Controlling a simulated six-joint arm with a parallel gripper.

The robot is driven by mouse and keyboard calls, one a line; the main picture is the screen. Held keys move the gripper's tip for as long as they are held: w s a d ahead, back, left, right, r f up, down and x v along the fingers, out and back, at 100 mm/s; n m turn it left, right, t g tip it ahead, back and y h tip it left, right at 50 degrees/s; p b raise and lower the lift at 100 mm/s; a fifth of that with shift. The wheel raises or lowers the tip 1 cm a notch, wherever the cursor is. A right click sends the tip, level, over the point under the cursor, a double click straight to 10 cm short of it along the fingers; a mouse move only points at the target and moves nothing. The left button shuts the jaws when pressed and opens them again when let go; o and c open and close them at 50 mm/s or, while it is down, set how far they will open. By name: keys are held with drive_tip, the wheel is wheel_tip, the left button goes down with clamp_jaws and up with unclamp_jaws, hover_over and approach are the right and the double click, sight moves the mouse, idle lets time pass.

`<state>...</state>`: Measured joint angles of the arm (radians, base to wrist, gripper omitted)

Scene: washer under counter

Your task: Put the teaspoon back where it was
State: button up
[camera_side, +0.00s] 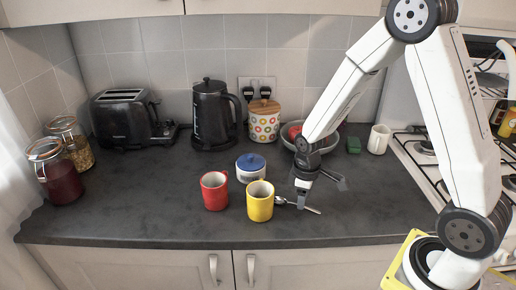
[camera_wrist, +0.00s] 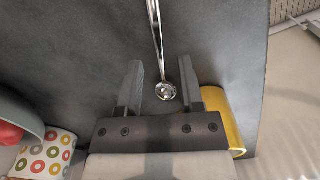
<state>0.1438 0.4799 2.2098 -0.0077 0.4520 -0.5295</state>
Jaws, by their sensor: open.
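The teaspoon (camera_side: 312,209) lies on the dark counter just right of the yellow mug (camera_side: 260,203). Its bowl is at the mug end and its handle points away to the right. My gripper (camera_side: 301,201) is low over the spoon, jaws pointing down. In the wrist view my gripper (camera_wrist: 160,78) is open, with the teaspoon's bowl (camera_wrist: 165,92) between the two fingers and the handle running up past the tips. The spoon is not gripped. The yellow mug (camera_wrist: 222,120) is close beside the right finger in the wrist view.
A red mug (camera_side: 214,192) and a blue-lidded jar (camera_side: 250,167) stand left of the gripper. A kettle (camera_side: 211,115), spotted canister (camera_side: 264,121), bowl (camera_side: 286,135) and white mug (camera_side: 379,139) stand behind. The counter's front is clear; the hob (camera_side: 432,165) is right.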

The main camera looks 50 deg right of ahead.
wheel_tip(320, 180, up, 11)
drive_tip(key=shift+f, duration=0.2)
idle(0.4)
idle(0.5)
drive_tip(key=s+a+f+m+t, duration=0.2)
drive_tip(key=s+a+m, duration=0.2)
drive_tip(key=s+a, duration=0.1)
drive_tip(key=shift+s+f+m+t, duration=0.3)
drive_tip(key=shift+s+f, duration=0.1)
drive_tip(key=shift+s, duration=0.2)
idle(1.0)
